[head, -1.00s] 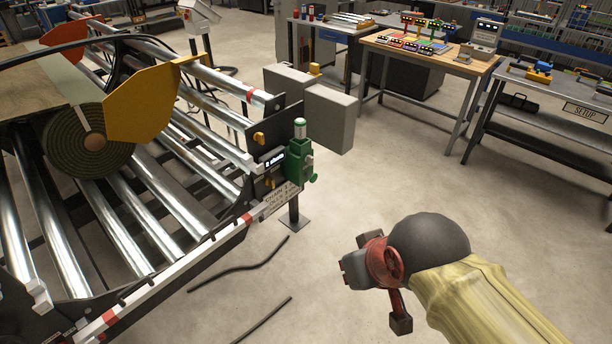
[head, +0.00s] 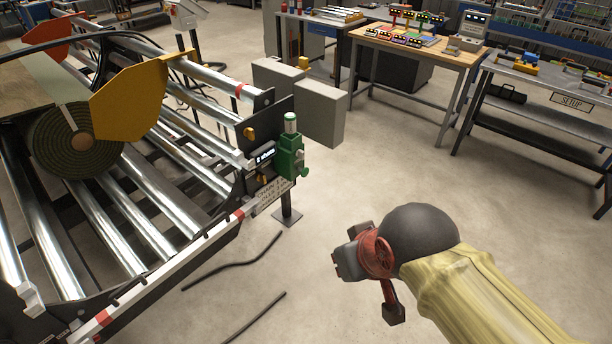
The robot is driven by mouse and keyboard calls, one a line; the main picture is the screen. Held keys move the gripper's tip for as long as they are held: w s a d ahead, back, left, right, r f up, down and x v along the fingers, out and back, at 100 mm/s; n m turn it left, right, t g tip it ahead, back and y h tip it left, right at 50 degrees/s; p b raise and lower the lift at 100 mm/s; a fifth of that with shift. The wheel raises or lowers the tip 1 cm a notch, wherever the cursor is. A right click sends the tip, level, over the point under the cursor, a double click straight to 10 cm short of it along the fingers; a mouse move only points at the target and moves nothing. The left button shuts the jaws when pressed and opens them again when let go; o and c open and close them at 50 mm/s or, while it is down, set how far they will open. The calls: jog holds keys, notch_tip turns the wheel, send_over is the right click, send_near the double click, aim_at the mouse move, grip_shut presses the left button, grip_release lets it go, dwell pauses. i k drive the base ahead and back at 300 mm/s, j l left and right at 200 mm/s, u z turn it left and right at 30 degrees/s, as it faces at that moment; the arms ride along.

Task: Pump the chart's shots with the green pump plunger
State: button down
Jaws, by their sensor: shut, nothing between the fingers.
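The green pump (head: 291,160) is mounted at the right end of the roller machine. Its plunger (head: 290,122), with a pale top, stands upright above the green body. A small dark display (head: 265,157) sits just left of the pump. A white chart plate (head: 271,195) with lines of writing, too small to read fully, hangs below it. My gripper (head: 343,264) is at the lower right, in the air over the floor, to the right of and nearer than the pump and apart from it. It is shut and empty.
The roller machine (head: 150,233) with a turf roll (head: 75,140) and a yellow side plate (head: 130,98) fills the left. Grey boxes (head: 318,112) stand behind the pump. Dark hoses (head: 240,265) lie on the floor. A wooden-topped bench (head: 450,57) stands at the back; the floor between is clear.

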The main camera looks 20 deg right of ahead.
aim_at(305, 171)
jog(key=i+l, duration=0.2)
jog(key=i, duration=0.15)
jog(key=i+l+z, duration=0.15)
jog(key=i+l, duration=0.25)
jog(key=i, duration=0.3)
